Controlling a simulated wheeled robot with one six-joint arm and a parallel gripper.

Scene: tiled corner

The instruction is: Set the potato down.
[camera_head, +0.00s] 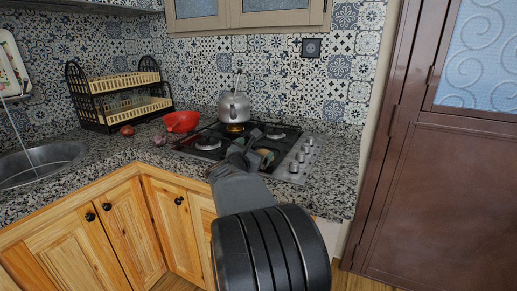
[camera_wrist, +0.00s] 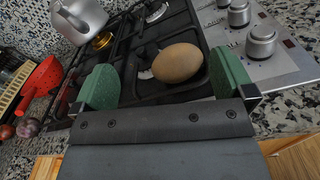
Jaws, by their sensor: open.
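The potato (camera_wrist: 178,63) is a brown oval resting on the black gas stove (camera_wrist: 197,22), near its front edge by the knobs. It also shows, partly hidden, beyond my gripper in the head view (camera_head: 265,153). My gripper (camera_wrist: 168,84) is open, its two green fingertips wide apart, with the potato between and slightly beyond them in the wrist view. I see a gap between the potato and each fingertip. In the head view my gripper (camera_head: 252,150) is over the front of the stove (camera_head: 207,155).
A metal kettle (camera_head: 234,107) stands at the back of the stove. A red colander (camera_head: 182,121), an onion (camera_head: 159,140) and another round vegetable (camera_head: 127,130) lie left on the granite counter (camera_head: 110,153). A two-tier rack (camera_head: 118,95) and sink (camera_head: 40,160) are further left.

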